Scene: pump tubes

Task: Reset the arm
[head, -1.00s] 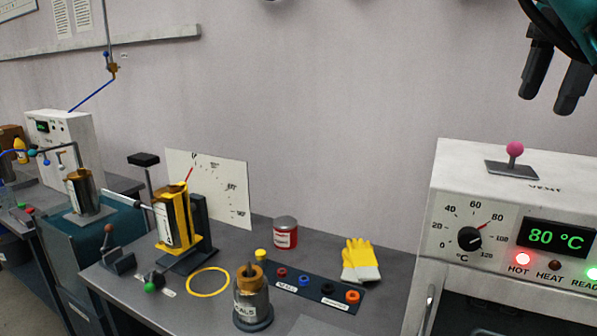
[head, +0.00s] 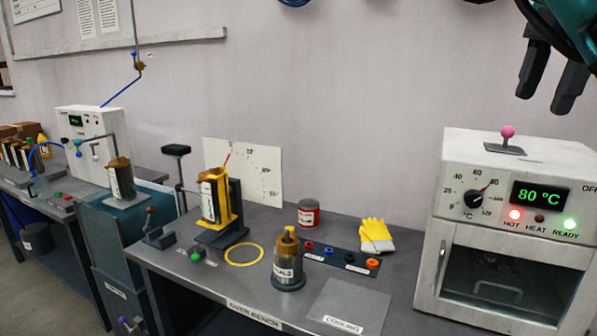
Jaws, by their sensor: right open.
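My right gripper (head: 549,85) shows at the top right in the head view. Its two dark fingers hang apart with nothing between them, in front of the wall and above the white oven (head: 512,230). The rest of my right arm is mostly cut off by the picture's edge. My left gripper is not in view.
The oven reads 80 °C. A white machine (head: 92,140) stands at left.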

